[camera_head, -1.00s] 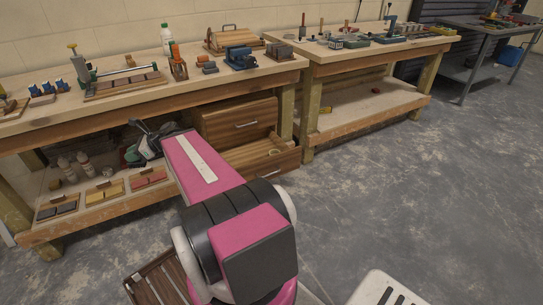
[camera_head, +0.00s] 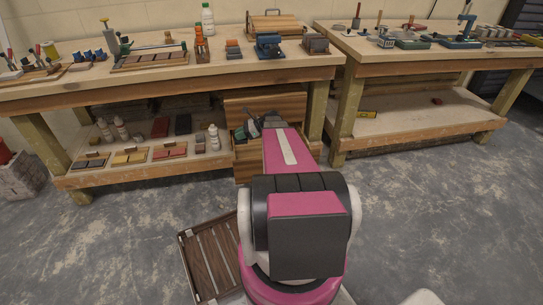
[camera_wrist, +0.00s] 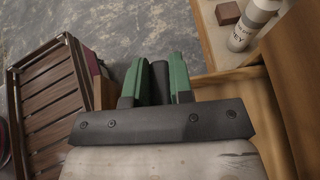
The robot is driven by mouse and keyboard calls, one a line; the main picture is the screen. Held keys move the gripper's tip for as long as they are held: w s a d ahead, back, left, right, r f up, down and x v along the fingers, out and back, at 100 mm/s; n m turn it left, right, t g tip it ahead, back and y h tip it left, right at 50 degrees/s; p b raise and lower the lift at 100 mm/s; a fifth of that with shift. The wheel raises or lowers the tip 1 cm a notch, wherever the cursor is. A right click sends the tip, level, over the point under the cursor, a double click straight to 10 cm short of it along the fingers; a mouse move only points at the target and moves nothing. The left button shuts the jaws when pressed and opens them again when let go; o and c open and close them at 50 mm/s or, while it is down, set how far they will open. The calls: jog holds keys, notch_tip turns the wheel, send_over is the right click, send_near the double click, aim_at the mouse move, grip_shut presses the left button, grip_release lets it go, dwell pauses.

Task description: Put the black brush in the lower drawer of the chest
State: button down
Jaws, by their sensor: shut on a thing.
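My gripper (camera_wrist: 154,82) has green fingers and is shut on the black brush (camera_wrist: 159,80), whose dark end shows between them in the wrist view. In the head view my gripper (camera_head: 243,133) is at the wooden chest (camera_head: 262,103) under the left bench. The lower drawer (camera_head: 243,168) stands pulled out, and my gripper appears over it. My arm hides much of the drawer and its inside. Wooden edges show on both sides of the fingers in the wrist view. I cannot tell how high the brush is above the drawer floor.
A white bottle (camera_head: 214,137) stands on the bench's lower shelf just left of the chest; it also shows in the wrist view (camera_wrist: 250,22). A bench leg (camera_head: 317,110) is right of the chest. A slatted wooden crate (camera_head: 207,262) lies on the floor in front.

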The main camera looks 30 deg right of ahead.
jog(key=shift+n+g+y, duration=0.3)
jog(key=shift+n+g, duration=0.1)
jog(key=shift+w+d+f, duration=0.2)
jog(key=shift+d+f, duration=0.55)
jog(key=shift+f, duration=1.8)
jog(key=shift+w+d+f, duration=0.15)
jog(key=shift+d+f, duration=0.55)
jog(key=shift+f, duration=1.8)
jog(key=shift+w+d+f, duration=0.2)
jog(key=shift+d+f, duration=0.55)
jog(key=shift+f, duration=1.8)
jog(key=c, duration=1)
grip_release()
jog(key=shift+f, duration=0.15)
jog(key=shift+r, duration=0.2)
jog(key=v, duration=1.2)
